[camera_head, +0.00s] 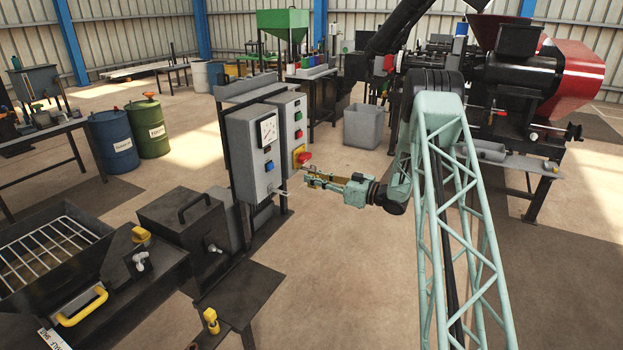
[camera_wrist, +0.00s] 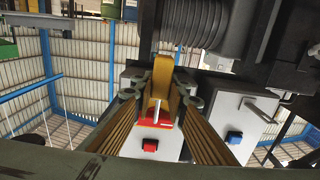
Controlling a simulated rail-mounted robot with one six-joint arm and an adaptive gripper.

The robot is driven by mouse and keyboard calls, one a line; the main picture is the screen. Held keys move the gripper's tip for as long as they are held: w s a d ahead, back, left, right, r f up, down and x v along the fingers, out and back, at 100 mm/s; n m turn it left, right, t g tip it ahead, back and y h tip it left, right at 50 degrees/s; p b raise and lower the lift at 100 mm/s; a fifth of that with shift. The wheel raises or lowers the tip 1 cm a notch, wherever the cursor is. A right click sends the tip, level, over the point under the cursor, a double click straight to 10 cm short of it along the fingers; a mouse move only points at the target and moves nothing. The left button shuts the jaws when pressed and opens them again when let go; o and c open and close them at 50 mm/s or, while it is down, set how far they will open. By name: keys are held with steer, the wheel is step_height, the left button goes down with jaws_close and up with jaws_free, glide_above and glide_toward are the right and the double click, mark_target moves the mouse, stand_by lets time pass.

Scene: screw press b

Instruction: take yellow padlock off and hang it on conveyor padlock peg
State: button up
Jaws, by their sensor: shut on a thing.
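The yellow padlock (camera_wrist: 161,82) is between my fingertips in the wrist view. A short grey metal piece, perhaps its shackle, shows just below it, in front of a red and yellow switch (camera_wrist: 153,123). I cannot tell whether the padlock is still hooked through the switch. In the head view my gripper (camera_head: 308,180) is just right of the grey control boxes, a little below the red switch knob (camera_head: 304,157). It also shows in the wrist view (camera_wrist: 160,100), shut on the padlock. I cannot make out the conveyor padlock peg.
A grey control box with a dial (camera_head: 255,150) stands left of my gripper, with a second box (camera_head: 289,118) behind it. A small yellow object (camera_head: 211,320) is on a dark stand in front. A grey bin (camera_head: 370,126) stands behind; open floor lies below my gripper.

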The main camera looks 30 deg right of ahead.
steer(key=shift+s+d, duration=0.25)
steer(key=shift+s, duration=0.15)
stand_by(0.5)
steer(key=shift+v, duration=1.45)
steer(key=shift+s+a, duration=0.1)
steer(key=s+a+b, duration=0.1)
steer(key=s+a, duration=1)
steer(key=s, duration=0.5)
steer(key=shift+s+a+b, duration=0.3)
steer(key=shift+a+b, duration=0.1)
steer(key=shift+w, duration=0.1)
steer(key=shift+x, duration=2.7)
steer(key=shift+w+a+b, duration=0.25)
steer(key=shift+w+b, duration=0.1)
steer(key=shift+b, duration=0.15)
